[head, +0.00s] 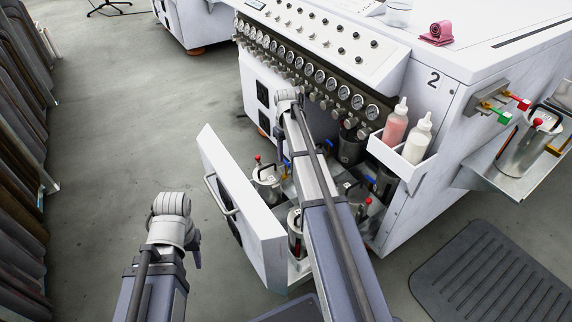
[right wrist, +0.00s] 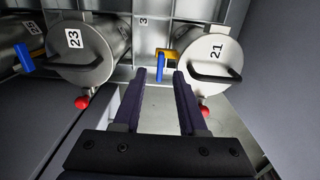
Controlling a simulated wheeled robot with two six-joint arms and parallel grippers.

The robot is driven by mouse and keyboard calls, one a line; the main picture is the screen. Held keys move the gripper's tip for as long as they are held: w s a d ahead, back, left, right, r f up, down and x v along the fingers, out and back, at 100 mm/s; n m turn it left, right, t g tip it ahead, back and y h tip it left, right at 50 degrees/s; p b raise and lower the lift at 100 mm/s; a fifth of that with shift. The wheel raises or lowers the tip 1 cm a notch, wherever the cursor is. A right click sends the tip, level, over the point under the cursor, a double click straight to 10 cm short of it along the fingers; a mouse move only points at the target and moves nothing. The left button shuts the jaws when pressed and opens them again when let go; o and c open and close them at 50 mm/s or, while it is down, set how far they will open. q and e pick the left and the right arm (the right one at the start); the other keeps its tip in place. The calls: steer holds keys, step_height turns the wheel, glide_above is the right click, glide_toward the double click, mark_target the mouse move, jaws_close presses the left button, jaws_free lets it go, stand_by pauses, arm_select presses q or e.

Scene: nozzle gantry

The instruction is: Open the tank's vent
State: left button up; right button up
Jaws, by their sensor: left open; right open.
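Several steel tanks with black handles and red ball knobs stand in the open drawer. In the right wrist view, tank 23 (right wrist: 85,50) is at left and tank 21 (right wrist: 210,58) at right, each with a red knob (right wrist: 82,102) at its lower edge. A blue lever (right wrist: 160,66) on an orange fitting shows between them. My right gripper (right wrist: 160,75) is open and empty, its fingers pointing at the gap between the two tanks. In the head view its arm hides part of the drawer. My left gripper (head: 195,250) hangs left of the drawer, mostly hidden behind its wrist.
The white drawer front (head: 243,200) stands out from the machine. A bottle rack (head: 402,158) holds a pink and a white bottle. Another tank (head: 530,142) sits on a side shelf at right.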

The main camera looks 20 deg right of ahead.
mark_target(286, 163)
steer(key=shift+f+b, duration=0.85)
steer(key=shift+f, duration=0.45)
arm_select(q)
step_height(286, 163, down, 3)
steer(key=shift+r, duration=0.2)
arm_select(e)
jaws_close()
